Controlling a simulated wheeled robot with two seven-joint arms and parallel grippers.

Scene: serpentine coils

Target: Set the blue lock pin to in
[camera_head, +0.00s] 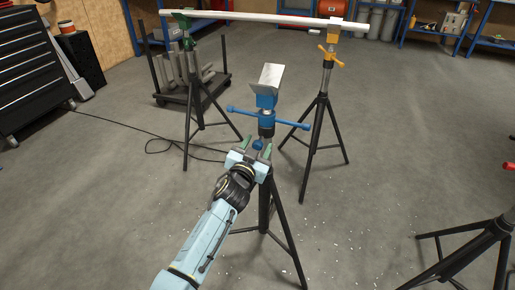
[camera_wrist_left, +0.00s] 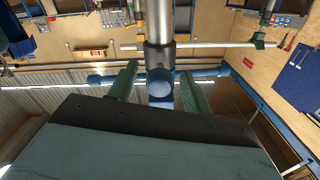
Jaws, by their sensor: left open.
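The blue lock pin (camera_head: 258,145) is a small round knob on the blue stand (camera_head: 266,102), below its blue crossbar handle. My left gripper (camera_head: 257,143) is at the pin with its green fingers apart. In the left wrist view, the round blue end of the pin (camera_wrist_left: 160,82) faces the camera between the two open fingers (camera_wrist_left: 159,72). Gaps show on both sides, so the fingers do not appear to grip it. How far the pin sits in the stand cannot be told. My right gripper is not in view.
A stand with an orange handle (camera_head: 328,60) and a green-topped stand (camera_head: 186,60) hold a long white bar (camera_head: 260,18) behind. A black tripod (camera_head: 460,245) stands at the lower right. A cable (camera_head: 150,137) lies on the floor at left.

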